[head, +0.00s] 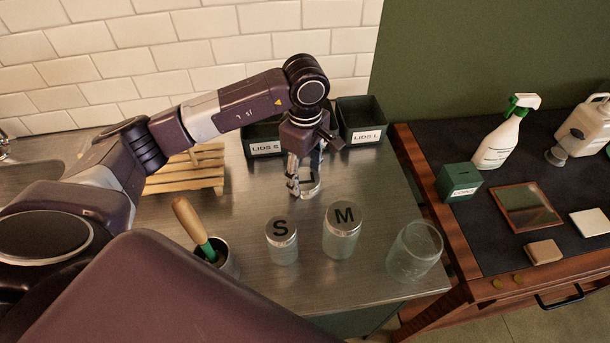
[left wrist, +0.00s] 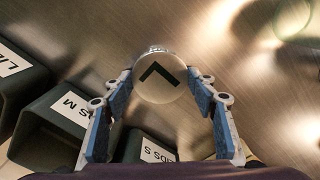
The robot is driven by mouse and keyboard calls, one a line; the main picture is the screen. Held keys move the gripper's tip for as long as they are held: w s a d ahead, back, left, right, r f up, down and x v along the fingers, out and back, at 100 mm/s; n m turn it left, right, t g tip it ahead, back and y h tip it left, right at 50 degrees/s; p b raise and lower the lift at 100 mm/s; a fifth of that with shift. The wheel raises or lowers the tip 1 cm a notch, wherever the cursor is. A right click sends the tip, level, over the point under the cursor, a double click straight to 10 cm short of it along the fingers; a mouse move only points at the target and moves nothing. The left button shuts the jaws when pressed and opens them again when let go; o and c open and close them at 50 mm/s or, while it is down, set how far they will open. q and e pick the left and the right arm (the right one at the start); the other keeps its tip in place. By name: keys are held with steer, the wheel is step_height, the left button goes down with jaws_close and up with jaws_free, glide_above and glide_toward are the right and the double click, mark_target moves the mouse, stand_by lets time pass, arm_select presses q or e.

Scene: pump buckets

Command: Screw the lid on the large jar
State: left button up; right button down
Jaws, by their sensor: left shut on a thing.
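The large jar (head: 414,252) is clear glass, open-topped, and stands at the right end of the metal counter. My left gripper (head: 306,188) is shut on a round silvery lid (head: 312,189), above the counter and behind the jars. In the left wrist view the lid (left wrist: 160,90) shows a dark L between the two blue-padded fingers. The large jar is to the right and nearer the front than my gripper. My right gripper is out of view.
Dark bins, LIDS S (head: 264,148) and LIDS L (head: 362,122), stand at the back; LIDS M (left wrist: 62,112) shows in the wrist view. A wooden rack (head: 190,172) and a brush holder (head: 222,262) are at left. A side table (head: 470,232) holds a spray bottle (head: 503,140).

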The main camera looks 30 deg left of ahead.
arm_select(q)
step_height(320, 180, up, 8)
steer(key=shift+w+r+b, duration=0.1)
steer(key=shift+b, duration=1)
step_height(320, 180, up, 12)
glide_above(305, 178)
